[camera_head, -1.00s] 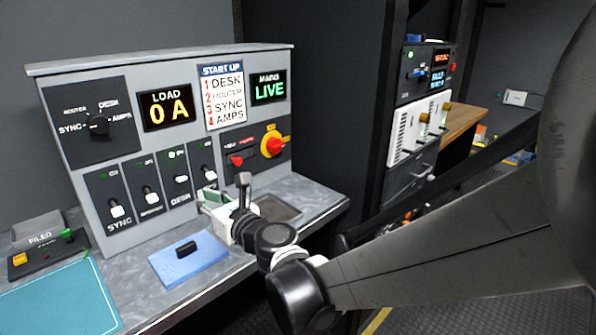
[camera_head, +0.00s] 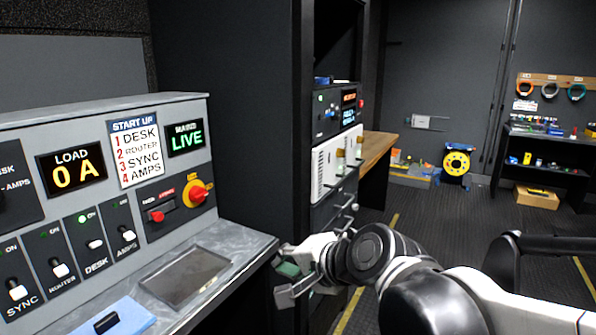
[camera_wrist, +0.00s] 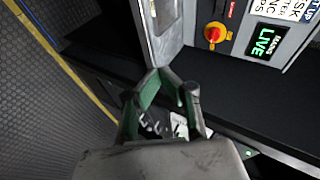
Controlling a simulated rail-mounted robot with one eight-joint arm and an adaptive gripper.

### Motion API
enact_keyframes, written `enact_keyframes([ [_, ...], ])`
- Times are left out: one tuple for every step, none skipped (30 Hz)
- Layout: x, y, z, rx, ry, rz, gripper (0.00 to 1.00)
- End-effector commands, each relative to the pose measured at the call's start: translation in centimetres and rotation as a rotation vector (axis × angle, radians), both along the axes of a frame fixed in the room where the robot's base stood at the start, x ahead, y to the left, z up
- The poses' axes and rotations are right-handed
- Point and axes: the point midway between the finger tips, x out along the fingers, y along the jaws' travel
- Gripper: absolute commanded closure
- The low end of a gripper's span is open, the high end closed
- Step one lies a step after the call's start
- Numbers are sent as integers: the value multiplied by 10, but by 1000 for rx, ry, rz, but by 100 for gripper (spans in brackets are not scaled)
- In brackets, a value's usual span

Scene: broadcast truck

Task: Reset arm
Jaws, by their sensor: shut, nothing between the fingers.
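My gripper (camera_head: 284,281) hangs just off the right edge of the console's counter, at the bottom middle of the head view. It is shut and empty. In the wrist view its green-lined fingers (camera_wrist: 172,86) point toward the counter corner, with dark space around them. My arm stretches from the lower right to the gripper. The grey console (camera_head: 150,108) stands at left, with a load display (camera_head: 72,172) reading 0 A and a mains display (camera_head: 185,138) reading LIVE. The red-and-yellow rotary switch (camera_head: 197,193) also shows in the wrist view (camera_wrist: 215,34).
The counter carries a dark recessed plate (camera_head: 185,275) and a blue pad (camera_head: 128,318) with a black block. A dark equipment rack (camera_head: 330,215) stands behind my gripper. Beyond are a wooden bench (camera_head: 376,145), a yellow reel (camera_head: 457,163) and a tool shelf (camera_head: 545,140). Open floor lies at right.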

Motion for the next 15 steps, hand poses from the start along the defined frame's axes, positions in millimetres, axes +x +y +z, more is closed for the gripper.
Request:
enact_keyframes([
  [-9, -22, -3, -84, -23, 9, 100],
  [-14, -35, -6, -139, -37, 21, 100],
  [-22, -51, -9, -213, -53, 36, 100],
  [-27, -63, -13, -269, -63, 48, 100],
  [-33, -75, -15, -323, -72, 60, 100],
  [-42, -92, -20, -397, -81, 77, 100],
  [-48, -104, -23, -452, -86, 91, 100],
  [-55, -116, -26, -507, -90, 104, 100],
  [-64, -132, -30, -579, -92, 124, 100],
  [-71, -143, -33, -630, -92, 137, 100],
  [-78, -154, -36, -680, -90, 153, 100],
  [-86, -168, -40, -741, -86, 171, 100],
  [-93, -177, -43, -783, -82, 186, 100],
  [-98, -186, -45, -822, -76, 200, 100],
  [-105, -196, -47, -868, -71, 216, 100],
])
